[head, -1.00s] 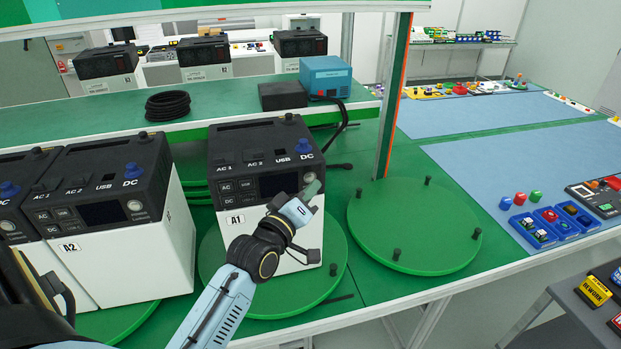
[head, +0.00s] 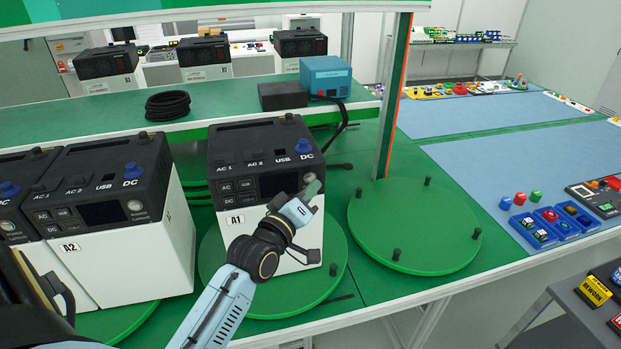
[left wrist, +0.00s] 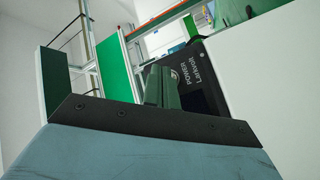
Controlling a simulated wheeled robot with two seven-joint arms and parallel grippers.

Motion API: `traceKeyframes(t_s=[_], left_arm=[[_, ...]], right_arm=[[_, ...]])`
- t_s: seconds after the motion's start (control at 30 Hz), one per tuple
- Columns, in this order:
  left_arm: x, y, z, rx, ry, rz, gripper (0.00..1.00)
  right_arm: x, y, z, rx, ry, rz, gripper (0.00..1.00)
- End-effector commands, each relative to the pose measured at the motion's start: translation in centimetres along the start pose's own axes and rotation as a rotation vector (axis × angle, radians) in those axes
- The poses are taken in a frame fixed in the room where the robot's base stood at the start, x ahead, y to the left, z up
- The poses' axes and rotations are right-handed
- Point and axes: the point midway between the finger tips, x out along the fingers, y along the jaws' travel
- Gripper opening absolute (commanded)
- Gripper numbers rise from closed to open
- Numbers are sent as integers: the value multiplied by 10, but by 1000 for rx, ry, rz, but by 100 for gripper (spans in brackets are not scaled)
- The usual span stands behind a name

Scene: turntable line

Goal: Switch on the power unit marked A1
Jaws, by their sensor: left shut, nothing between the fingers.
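The power unit A1 (head: 236,252) is a white box with a black top and control face, standing on a green round turntable (head: 330,285). Its label reads A1 and its display (head: 278,184) looks dark. My left gripper (head: 315,187) is shut and empty, its tips at the right end of A1's control face. In the left wrist view the shut fingers (left wrist: 157,86) are before a dark face with white lettering (left wrist: 187,78). My right gripper is out of view.
Unit A2 (head: 150,265) stands close on the left, with another unit beside it. An empty green turntable (head: 413,225) with black pegs lies to the right. An upright post (head: 392,110) stands behind it. A blue box (head: 326,76) and a coiled cable (head: 167,104) lie behind.

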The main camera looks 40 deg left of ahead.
Motion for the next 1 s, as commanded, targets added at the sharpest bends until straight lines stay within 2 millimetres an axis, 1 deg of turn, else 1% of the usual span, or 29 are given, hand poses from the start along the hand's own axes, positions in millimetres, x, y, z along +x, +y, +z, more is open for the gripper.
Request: traceKeyframes(t_s=[0.43,0.7,1.0], left_arm=[[0,0,0,0,0,0,0],[6,-4,-5,0,0,0,0],[6,-4,-4,0,0,0,0]], right_arm=[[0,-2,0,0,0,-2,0],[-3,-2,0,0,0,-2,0],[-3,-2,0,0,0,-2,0]])
